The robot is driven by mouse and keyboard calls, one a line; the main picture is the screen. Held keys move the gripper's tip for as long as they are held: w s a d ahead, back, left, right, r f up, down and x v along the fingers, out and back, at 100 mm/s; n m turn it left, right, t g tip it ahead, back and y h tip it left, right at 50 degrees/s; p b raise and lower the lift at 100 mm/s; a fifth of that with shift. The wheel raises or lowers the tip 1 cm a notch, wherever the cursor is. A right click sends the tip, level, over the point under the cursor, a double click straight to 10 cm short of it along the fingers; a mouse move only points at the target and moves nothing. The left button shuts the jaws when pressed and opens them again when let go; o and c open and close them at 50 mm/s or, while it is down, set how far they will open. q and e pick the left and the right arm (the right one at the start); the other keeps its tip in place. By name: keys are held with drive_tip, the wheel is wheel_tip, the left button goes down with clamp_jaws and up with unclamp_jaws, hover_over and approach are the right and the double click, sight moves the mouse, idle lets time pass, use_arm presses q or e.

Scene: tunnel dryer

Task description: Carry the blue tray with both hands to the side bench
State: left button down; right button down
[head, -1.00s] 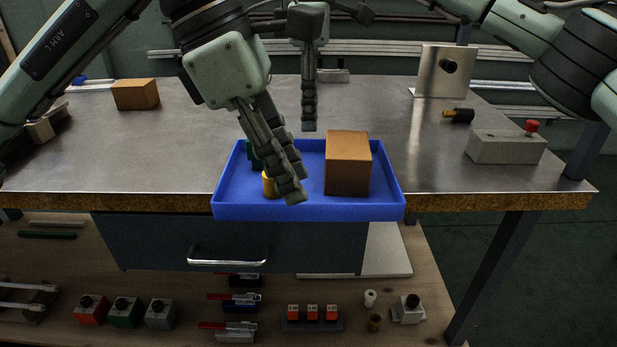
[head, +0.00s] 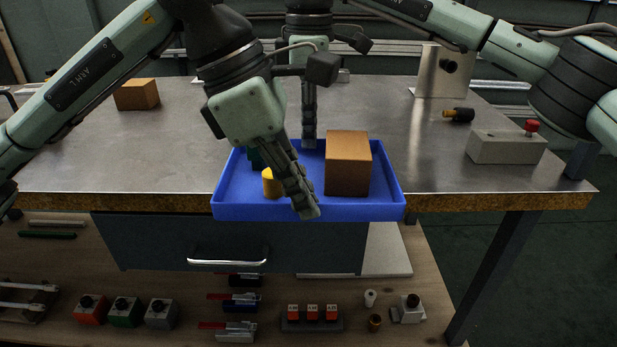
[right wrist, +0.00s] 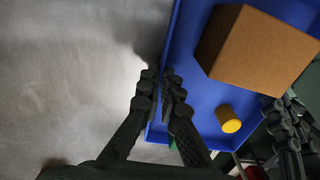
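The blue tray (head: 395,208) rests on the metal-topped bench at its front edge. It holds a brown box (head: 348,163), a yellow cylinder (head: 271,183) and a green item (head: 254,157) partly hidden by my left gripper. My left gripper (head: 308,211) points down at the tray's front wall; its finger gap is unclear. My right gripper (head: 309,140) is at the far wall. In the right wrist view its fingers (right wrist: 160,78) stand a little apart on either side of the tray's wall (right wrist: 169,60); contact is unclear.
On the bench are another brown box (head: 136,94), a grey control box with a red button (head: 505,147), an upright metal plate (head: 440,72) and a black-and-yellow item (head: 459,115). A drawer (head: 227,243) and a lower shelf with several small parts lie below. The bench's middle left is clear.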

sight(308, 175)
use_arm(q)
drive_tip(key=shift+r, duration=0.15)
use_arm(e)
drive_tip(key=shift+r, duration=0.15)
